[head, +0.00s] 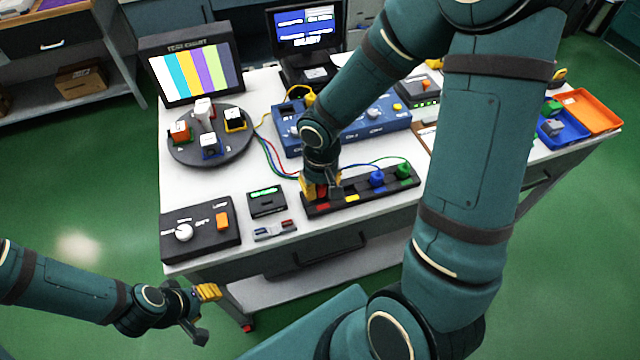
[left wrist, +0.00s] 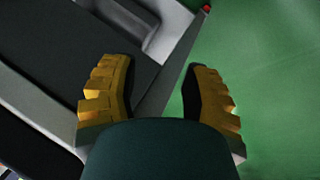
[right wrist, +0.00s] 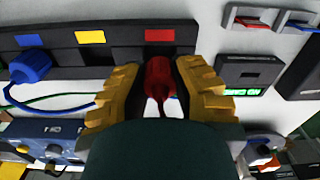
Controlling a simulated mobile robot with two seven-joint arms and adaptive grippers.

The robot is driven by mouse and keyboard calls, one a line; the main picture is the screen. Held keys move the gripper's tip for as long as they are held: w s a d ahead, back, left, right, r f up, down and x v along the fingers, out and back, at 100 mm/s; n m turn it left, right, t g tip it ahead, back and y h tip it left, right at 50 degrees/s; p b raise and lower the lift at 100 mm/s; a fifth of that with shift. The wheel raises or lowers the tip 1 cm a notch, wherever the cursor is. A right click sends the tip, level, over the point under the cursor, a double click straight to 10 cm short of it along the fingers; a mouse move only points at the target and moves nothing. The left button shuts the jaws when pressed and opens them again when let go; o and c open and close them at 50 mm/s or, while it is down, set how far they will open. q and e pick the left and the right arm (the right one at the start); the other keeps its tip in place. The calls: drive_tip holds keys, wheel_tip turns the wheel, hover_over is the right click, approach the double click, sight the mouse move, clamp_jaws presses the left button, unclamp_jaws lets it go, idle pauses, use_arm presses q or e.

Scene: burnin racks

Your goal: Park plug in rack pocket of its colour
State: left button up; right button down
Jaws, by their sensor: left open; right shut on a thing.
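The black rack (head: 345,205) lies near the table's front edge, with coloured labels along it. My right gripper (head: 320,190) is shut on the red plug (right wrist: 158,78) over the rack's red-label end. In the right wrist view the plug is in line with the red label (right wrist: 160,35); I cannot tell whether it is seated in the pocket. The yellow label (right wrist: 90,37) has no plug by it. The blue plug (head: 377,177) and green plug (head: 403,170) stand in the rack. My left gripper (head: 205,313) is open and empty, off the table's front left.
A knob box (head: 200,230), a small green display (head: 267,201) and a grey connector piece (head: 275,231) lie left of the rack. A blue instrument (head: 370,129) with wires stands behind it. A round turntable (head: 185,154) is back left; blue and orange trays (head: 590,112) are far right.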

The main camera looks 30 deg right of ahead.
drive_tip(key=shift+b, duration=0.5)
idle(1.0)
drive_tip(key=shift+f+b, duration=1.1)
drive_tip(key=shift+b, duration=0.1)
drive_tip(key=c, duration=0.8)
unclamp_jaws()
drive_tip(key=shift+r, duration=0.1)
drive_tip(key=r, duration=1.2)
drive_tip(key=shift+s, duration=0.2)
